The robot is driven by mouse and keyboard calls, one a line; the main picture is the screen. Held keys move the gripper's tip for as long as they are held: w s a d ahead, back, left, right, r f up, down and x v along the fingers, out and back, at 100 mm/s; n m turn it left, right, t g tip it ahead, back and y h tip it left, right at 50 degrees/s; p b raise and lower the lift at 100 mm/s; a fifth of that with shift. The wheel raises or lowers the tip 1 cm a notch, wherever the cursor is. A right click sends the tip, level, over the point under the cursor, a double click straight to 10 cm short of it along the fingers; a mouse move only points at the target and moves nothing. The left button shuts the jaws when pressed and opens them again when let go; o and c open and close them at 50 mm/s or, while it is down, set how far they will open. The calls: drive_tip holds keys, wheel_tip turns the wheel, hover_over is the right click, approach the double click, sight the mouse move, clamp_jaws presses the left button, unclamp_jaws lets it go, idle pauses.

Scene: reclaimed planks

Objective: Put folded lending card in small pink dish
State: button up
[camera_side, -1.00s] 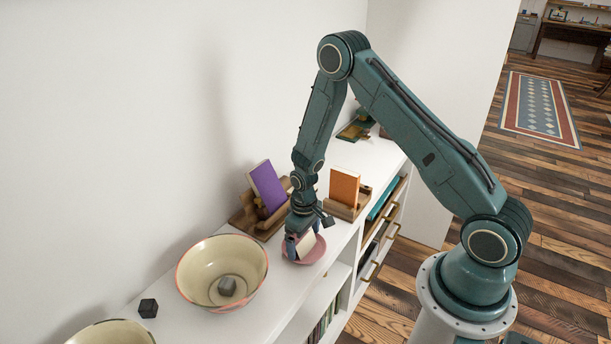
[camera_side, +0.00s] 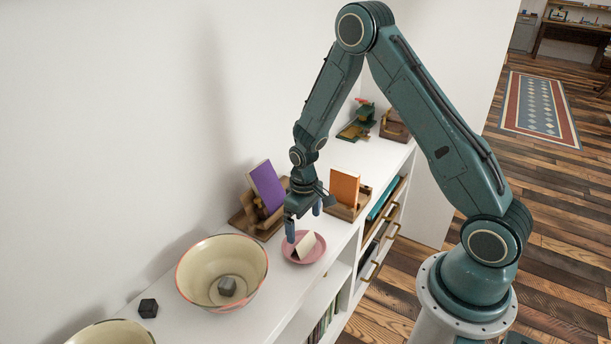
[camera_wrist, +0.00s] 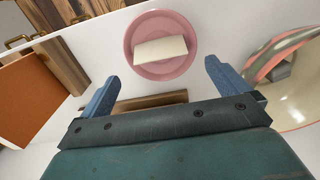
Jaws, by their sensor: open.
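The folded lending card (camera_side: 305,243) is cream and stands like a small tent inside the small pink dish (camera_side: 319,252) on the white shelf top. In the wrist view the card (camera_wrist: 160,50) lies across the middle of the pink dish (camera_wrist: 133,33), inside its rim. My gripper (camera_side: 304,221) is open and empty, a little above the dish and apart from the card. In the wrist view its two blue fingers (camera_wrist: 160,84) are spread wide, with nothing between them.
A large cream bowl (camera_side: 205,262) holding a dark cube (camera_side: 227,286) stands at left, with another dark cube (camera_side: 148,308) beside it. A purple book (camera_side: 267,187) and an orange book (camera_side: 344,187) stand on wooden holders behind the dish. The shelf's front edge is close.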

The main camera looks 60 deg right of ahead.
drive_tip(key=shift+r, duration=0.3)
drive_tip(key=shift+r, duration=0.55)
drive_tip(key=s+a+r+t, duration=0.1)
drive_tip(key=s+a+r, duration=0.1)
drive_tip(key=r, duration=0.8)
drive_tip(key=s+a+r+t, duration=0.1)
drive_tip(key=s+a+r, duration=0.15)
drive_tip(key=r, duration=0.65)
drive_tip(key=s+a+r+t, duration=0.1)
drive_tip(key=s+r, duration=0.5)
drive_tip(key=s, duration=0.3)
drive_tip(key=s+a+r+t, duration=0.2)
drive_tip(key=s+r, duration=0.3)
drive_tip(key=s, duration=0.3)
drive_tip(key=shift+s+a+r+t, duration=0.25)
drive_tip(key=shift+s+r+t, duration=0.05)
drive_tip(key=shift+s+r, duration=0.05)
